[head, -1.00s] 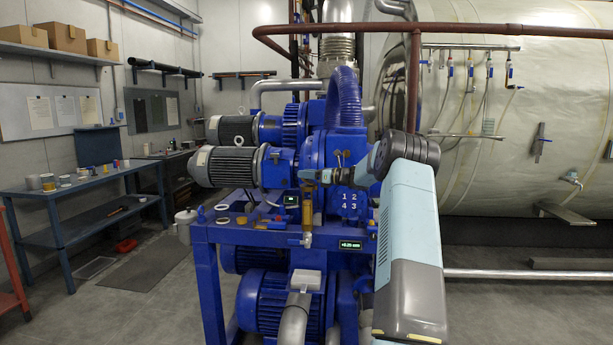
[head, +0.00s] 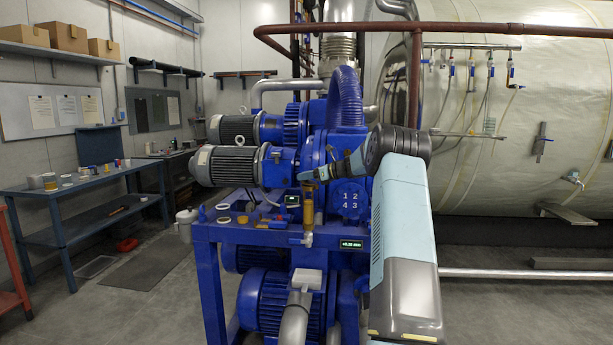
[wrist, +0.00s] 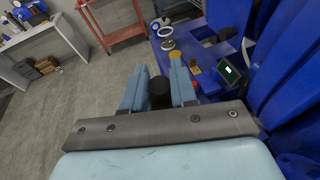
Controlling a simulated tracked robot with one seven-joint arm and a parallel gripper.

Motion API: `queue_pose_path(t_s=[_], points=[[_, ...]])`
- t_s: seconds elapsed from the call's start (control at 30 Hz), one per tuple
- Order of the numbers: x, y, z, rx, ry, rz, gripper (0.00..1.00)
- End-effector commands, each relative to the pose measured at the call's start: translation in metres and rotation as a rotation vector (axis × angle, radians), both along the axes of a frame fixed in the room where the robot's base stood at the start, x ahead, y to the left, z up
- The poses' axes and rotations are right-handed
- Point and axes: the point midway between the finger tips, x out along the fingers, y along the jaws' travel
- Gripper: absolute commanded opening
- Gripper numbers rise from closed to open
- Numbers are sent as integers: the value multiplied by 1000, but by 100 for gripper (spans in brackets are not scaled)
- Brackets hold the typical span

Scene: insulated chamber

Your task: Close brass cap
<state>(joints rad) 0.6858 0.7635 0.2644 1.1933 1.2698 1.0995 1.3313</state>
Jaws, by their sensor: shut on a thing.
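My gripper (head: 303,177) reaches left over the blue pump stand, its tip just above an upright amber and brass fitting (head: 308,205). In the wrist view the two light-blue fingers (wrist: 159,88) stand apart with a dark, round-topped piece (wrist: 158,93) between them, and they are closed on it. I cannot tell from its shading whether this piece is the brass cap. A brass-coloured disc (wrist: 175,54) lies just beyond the fingertips in the wrist view, apart from them. The contact at the tip is too small to see in the head view.
The blue stand top holds a white ring (wrist: 167,45), other small parts and a lit display (wrist: 230,72). Motor housings (head: 228,165) and a numbered blue plate (head: 352,202) crowd the gripper.

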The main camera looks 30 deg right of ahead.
Motion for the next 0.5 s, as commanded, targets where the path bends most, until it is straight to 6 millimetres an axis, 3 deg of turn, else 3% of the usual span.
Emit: queue_pose_path(t_s=[0.2,0.4,0.43,0.5], points=[[4,2,-4,-120,75,-5,0],[3,1,-5,-129,80,-7,0],[3,1,-5,-129,80,-7,30],[3,1,-5,-128,81,-7,37]])
